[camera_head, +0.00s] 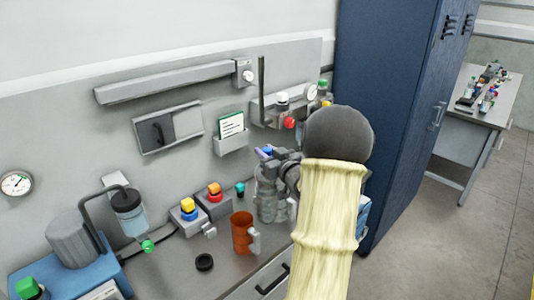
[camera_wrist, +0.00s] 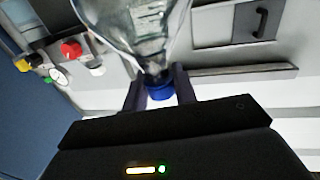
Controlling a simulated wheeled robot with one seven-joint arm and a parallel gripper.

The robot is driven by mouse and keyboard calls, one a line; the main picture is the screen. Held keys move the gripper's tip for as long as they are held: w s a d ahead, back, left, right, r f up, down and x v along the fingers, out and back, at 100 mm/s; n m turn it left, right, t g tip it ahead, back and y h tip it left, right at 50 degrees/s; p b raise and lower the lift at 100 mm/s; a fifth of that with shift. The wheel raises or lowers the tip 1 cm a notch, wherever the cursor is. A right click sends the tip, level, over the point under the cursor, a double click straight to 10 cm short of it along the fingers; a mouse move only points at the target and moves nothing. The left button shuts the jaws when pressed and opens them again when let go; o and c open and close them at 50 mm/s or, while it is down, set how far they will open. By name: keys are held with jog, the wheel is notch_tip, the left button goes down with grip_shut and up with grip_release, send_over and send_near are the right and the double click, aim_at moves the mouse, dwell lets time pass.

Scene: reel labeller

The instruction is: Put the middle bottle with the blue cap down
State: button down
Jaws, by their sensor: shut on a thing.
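The clear bottle with the blue cap (camera_wrist: 160,92) is held by its neck and cap between the two fingers of my gripper (camera_wrist: 159,88). Its transparent body (camera_wrist: 135,25) fills the top of the wrist view, which looks upside down. In the head view, my gripper (camera_head: 272,158) is at the back of the counter, partly hidden by my arm. Clear bottle glass (camera_head: 268,195) shows just below it, beside the orange mug. I cannot tell whether the held bottle's base touches the counter, or make out other bottles there.
An orange mug (camera_head: 243,234) and a black ring (camera_head: 204,262) stand on the grey counter (camera_head: 180,273). Button boxes (camera_head: 188,213) are along the wall to the left. A tall blue cabinet (camera_head: 390,90) is on the right. Bare counter shows in front of the button boxes.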

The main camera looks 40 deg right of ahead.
jog(key=shift+r, duration=0.25)
jog(key=shift+m+h, duration=0.4)
jog(key=shift+h, duration=0.4)
jog(key=r+p, duration=0.1)
jog(key=r, duration=0.2)
jog(key=w+r, duration=0.1)
jog(key=r, duration=0.3)
jog(key=r+p, duration=0.1)
jog(key=r, duration=0.2)
jog(key=shift+w+d+r+p, duration=0.15)
jog(key=shift+w+r+p, duration=0.05)
jog(key=shift+r+p, duration=0.1)
notch_tip(320, 180, up, 14)
jog(key=s+m+h+p, duration=0.1)
jog(key=h+p, duration=0.1)
jog(key=shift+a+f+m+g, duration=0.2)
jog(key=shift+a+m+g, duration=0.05)
jog(key=shift+m+g, duration=0.15)
jog(key=shift+d+h, duration=0.1)
jog(key=shift+h, duration=0.2)
